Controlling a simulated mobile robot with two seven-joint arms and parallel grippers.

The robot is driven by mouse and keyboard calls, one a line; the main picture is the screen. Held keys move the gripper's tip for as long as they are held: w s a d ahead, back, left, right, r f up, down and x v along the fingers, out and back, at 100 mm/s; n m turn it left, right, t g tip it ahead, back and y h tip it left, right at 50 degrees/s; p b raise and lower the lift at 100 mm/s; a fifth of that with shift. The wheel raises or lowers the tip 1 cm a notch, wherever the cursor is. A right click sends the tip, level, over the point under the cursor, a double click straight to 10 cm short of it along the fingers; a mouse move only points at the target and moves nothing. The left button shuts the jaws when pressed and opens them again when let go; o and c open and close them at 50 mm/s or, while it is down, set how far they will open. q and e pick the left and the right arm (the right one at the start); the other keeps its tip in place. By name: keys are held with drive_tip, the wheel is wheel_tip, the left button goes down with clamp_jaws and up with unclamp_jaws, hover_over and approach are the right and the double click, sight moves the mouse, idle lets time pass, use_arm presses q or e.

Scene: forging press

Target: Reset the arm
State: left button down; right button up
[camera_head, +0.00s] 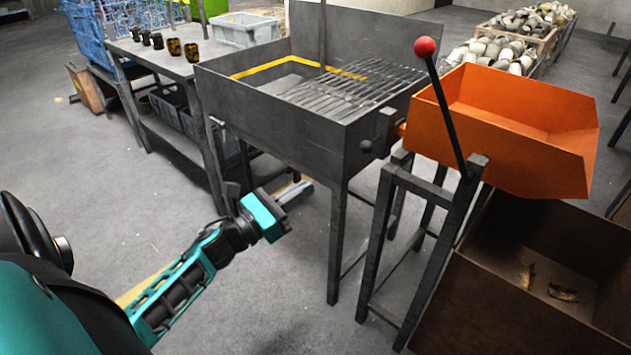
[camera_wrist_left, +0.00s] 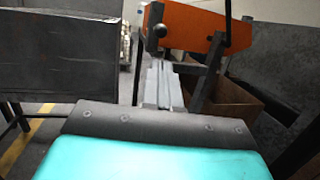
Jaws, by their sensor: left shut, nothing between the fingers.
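My left arm comes in from the left in the head view, with teal links. Its gripper (camera_head: 293,192) is shut and empty, held in the air in front of the grey metal bin table. In the left wrist view the shut fingers (camera_wrist_left: 160,85) point forward, towards the orange tray (camera_wrist_left: 190,28). My right gripper does not show in either view.
A grey bin table (camera_head: 270,125) with a bar grate stands ahead. Right of it are the orange tray (camera_head: 500,130), a lever with a red knob (camera_head: 425,47) and a brown box (camera_head: 470,300). A workbench (camera_head: 165,62) stands at back left. The floor (camera_head: 260,320) in front is clear.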

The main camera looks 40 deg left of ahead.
use_arm(q)
drive_tip(key=shift+s, duration=0.25)
idle(0.4)
drive_tip(key=s+d+f+m+g+y+p, duration=0.1)
drive_tip(key=s+d+f+m+g+p, duration=0.1)
drive_tip(key=m, duration=0.9)
drive_tip(key=s+d+f+m+g+y+p, duration=0.1)
drive_tip(key=s+d+f+m+g+p, duration=0.2)
drive_tip(key=s+d+m, duration=0.4)
drive_tip(key=s+d+f+m+g+y+p, duration=0.1)
drive_tip(key=s+d+f+m+g+p, duration=0.2)
drive_tip(key=d+m, duration=0.5)
drive_tip(key=s+f+m, duration=0.1)
drive_tip(key=m, duration=0.8)
drive_tip(key=shift+s+f+g, duration=0.2)
drive_tip(key=shift+s+g, duration=0.1)
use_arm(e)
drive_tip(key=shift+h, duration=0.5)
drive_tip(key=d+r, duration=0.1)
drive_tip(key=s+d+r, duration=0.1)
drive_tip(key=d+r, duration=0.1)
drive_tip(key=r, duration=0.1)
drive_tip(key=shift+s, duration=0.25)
